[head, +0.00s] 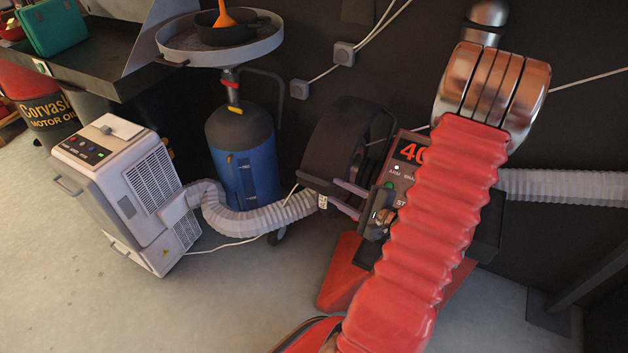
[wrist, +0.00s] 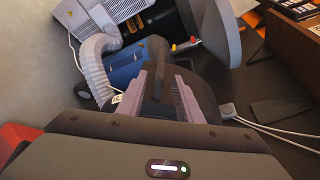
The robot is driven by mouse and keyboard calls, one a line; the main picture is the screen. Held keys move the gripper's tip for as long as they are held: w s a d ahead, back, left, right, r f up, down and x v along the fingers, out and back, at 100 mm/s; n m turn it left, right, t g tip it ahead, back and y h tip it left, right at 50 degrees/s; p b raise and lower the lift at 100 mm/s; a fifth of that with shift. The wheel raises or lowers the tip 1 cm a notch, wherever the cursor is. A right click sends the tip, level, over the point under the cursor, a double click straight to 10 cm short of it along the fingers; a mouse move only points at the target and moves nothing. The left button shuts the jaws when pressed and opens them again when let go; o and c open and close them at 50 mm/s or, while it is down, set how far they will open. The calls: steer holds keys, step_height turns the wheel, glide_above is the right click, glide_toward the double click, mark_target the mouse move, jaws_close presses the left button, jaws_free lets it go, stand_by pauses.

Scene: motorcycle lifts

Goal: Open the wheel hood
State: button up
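The wheel hood (head: 338,135) is a black curved cover on the wheel balancer, upright at the back. In the wrist view the dark hood (wrist: 208,92) fills the area in front of my gripper. My gripper (head: 332,192) is at the hood's lower front; its two pinkish-grey fingers point toward the hood. In the wrist view my gripper (wrist: 160,80) has its fingers apart, with a dark upright bar (wrist: 160,70), seemingly a handle on the hood, between them. I see no clear contact with either finger. My red-sleeved arm covers part of the balancer.
The balancer's control panel (head: 408,150) with a lit red display is close beside my arm. A white extractor unit (head: 125,190) with a ribbed hose (head: 255,216) stands left. A blue oil drainer (head: 243,160) is behind. The floor at front left is clear.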

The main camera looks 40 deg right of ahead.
mark_target(319, 183)
steer(key=x, duration=1)
steer(key=shift+w, duration=0.25)
jaws_close()
steer(key=shift+a, duration=0.15)
stand_by(0.4)
